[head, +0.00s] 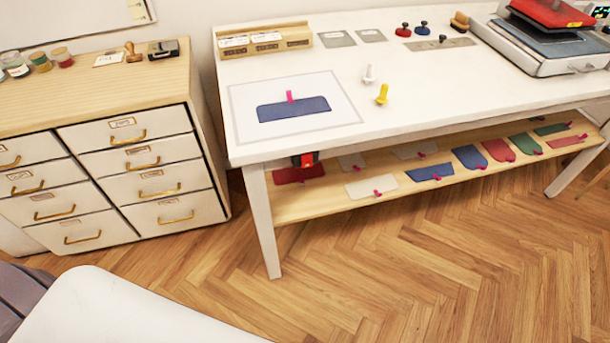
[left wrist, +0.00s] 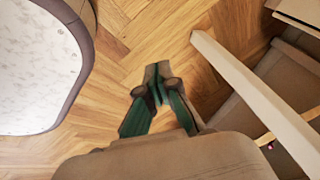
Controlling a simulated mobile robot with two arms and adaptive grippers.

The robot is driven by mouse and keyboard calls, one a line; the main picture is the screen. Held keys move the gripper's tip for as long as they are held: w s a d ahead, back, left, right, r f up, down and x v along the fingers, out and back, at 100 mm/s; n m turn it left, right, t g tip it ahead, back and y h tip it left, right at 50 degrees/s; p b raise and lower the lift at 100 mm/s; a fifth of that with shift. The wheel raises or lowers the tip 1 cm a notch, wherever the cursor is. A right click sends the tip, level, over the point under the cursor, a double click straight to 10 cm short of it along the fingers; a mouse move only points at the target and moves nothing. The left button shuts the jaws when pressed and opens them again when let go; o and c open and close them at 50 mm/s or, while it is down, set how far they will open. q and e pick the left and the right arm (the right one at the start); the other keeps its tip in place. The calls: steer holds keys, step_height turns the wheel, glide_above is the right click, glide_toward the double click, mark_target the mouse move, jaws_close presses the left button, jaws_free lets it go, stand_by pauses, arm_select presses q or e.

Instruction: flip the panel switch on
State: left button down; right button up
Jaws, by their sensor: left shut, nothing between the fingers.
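A small black box with a red switch (head: 306,159) is fixed under the front edge of the white table (head: 420,103), near its left front leg. Whether the switch is on or off is too small to tell. My left gripper (left wrist: 157,76) shows in the left wrist view, shut and empty above the wooden floor. It is apart from the white table leg (left wrist: 255,82) to its right. The switch cannot be made out in that view. Neither gripper shows in the head view.
A shelf (head: 300,207) with several coloured fabric pieces runs under the table. A drawer cabinet (head: 207,150) stands to the left. The floor (head: 440,260) in front is clear.

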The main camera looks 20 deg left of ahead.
arm_select(q)
steer(key=w+r+m+t+b, duration=0.1)
steer(key=w+r+m+t, duration=0.35)
steer(key=w+r, duration=0.8)
steer(key=w+d+r+m+t+h, duration=0.1)
steer(key=w+d+r+m+t, duration=0.1)
steer(key=r, duration=0.7)
steer(key=w+d+r+m+t+h+b, duration=0.1)
steer(key=w+d+r+m+t, duration=0.2)
steer(key=r, duration=0.6)
steer(key=w+d+r+m+t+h, duration=0.1)
steer(key=w+d+r+m+t, duration=0.1)
steer(key=w+r, duration=0.3)
step_height(320, 180, up, 5)
steer(key=shift+d+f+m+b, duration=0.25)
steer(key=shift+m+b, duration=0.1)
steer(key=shift+m, duration=0.3)
steer(key=shift+w, duration=0.2)
steer(key=p, duration=0.2)
glide_toward(307, 161)
steer(key=w+d+f, duration=0.2)
steer(key=w+d, duration=0.2)
steer(key=w+a, duration=0.1)
steer(key=w+a+f, duration=0.1)
steer(key=shift+w, duration=0.3)
